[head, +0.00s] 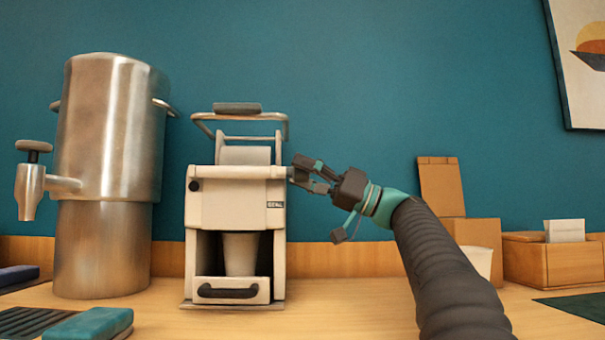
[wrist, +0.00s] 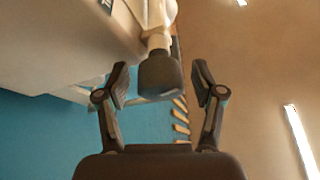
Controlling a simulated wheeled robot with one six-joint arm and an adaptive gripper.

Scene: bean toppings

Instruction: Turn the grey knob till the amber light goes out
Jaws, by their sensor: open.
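The pale sealing machine (head: 237,205) stands on the counter with a white cup (head: 240,254) inside its open bay. My gripper (head: 305,172) is at the machine's upper right side, fingers pointing left towards it. In the wrist view a dark grey knob (wrist: 160,76) on a pale stem sticks out from the machine's side. The open fingers of my gripper (wrist: 161,84) stand either side of the knob, with a gap on both sides. In the head view the knob cannot be told apart from the fingers. I see no amber light in either view.
A tall steel urn (head: 112,150) with a tap stands left of the machine. A teal sponge-like block (head: 90,324) lies at the front left. Cardboard boxes (head: 473,235), a pale cup (head: 478,262) and a wooden box (head: 540,263) stand at right, behind my arm.

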